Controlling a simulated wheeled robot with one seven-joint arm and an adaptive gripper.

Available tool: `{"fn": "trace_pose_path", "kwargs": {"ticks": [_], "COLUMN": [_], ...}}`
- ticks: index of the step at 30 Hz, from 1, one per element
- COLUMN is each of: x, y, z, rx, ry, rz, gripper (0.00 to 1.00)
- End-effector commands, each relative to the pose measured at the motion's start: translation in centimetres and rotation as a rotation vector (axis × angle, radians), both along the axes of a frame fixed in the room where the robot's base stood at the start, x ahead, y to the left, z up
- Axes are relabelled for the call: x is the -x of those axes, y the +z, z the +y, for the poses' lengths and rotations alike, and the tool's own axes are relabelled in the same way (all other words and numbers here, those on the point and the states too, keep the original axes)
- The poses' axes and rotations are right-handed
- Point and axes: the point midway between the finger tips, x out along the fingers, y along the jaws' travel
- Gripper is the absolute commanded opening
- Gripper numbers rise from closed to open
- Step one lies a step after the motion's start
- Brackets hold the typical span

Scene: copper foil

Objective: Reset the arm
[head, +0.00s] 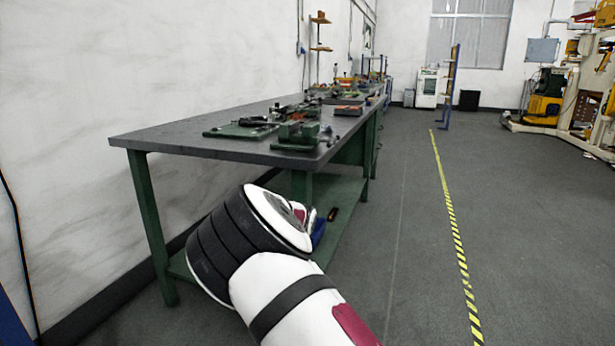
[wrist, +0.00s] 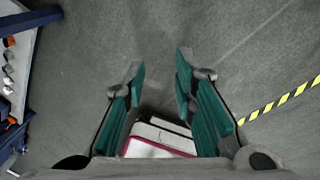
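My gripper (wrist: 158,78) shows in the wrist view with its two green-padded fingers apart and nothing between the tips. It hangs over bare grey floor. A white and dark red part of my own body shows low between the fingers. In the head view my white and black arm (head: 270,245) is bent in front of the workbench (head: 190,140), low and near the bench's front end. The gripper itself is hidden in the head view.
The workbench has green legs, a lower shelf (head: 345,190), and tools (head: 298,130) on its dark top. A yellow and black floor line (head: 455,230) runs at right; it also shows in the wrist view (wrist: 282,98). The floor (head: 400,220) between bench and line is clear.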

Motion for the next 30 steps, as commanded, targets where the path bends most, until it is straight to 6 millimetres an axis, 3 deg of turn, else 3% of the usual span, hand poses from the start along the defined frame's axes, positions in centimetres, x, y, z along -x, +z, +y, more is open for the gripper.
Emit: {"fn": "trace_pose_path", "kwargs": {"ticks": [3,8,15,24,30], "x": [1.3,4.2,10.0,19.3,26.3], "y": [4.6,9.9,17.2,24.4,27.2], "z": [-2.6,-5.6,-9.5,-13.9,-16.6], "rx": [-0.083,-0.188,-0.325,-0.409,-0.388], "ry": [0.120,0.332,0.697,1.222,1.601], "rz": [-0.002,-0.026,-0.116,-0.289,-0.396], "gripper": [0.25,0.25,0.25,0.25,0.25]}}
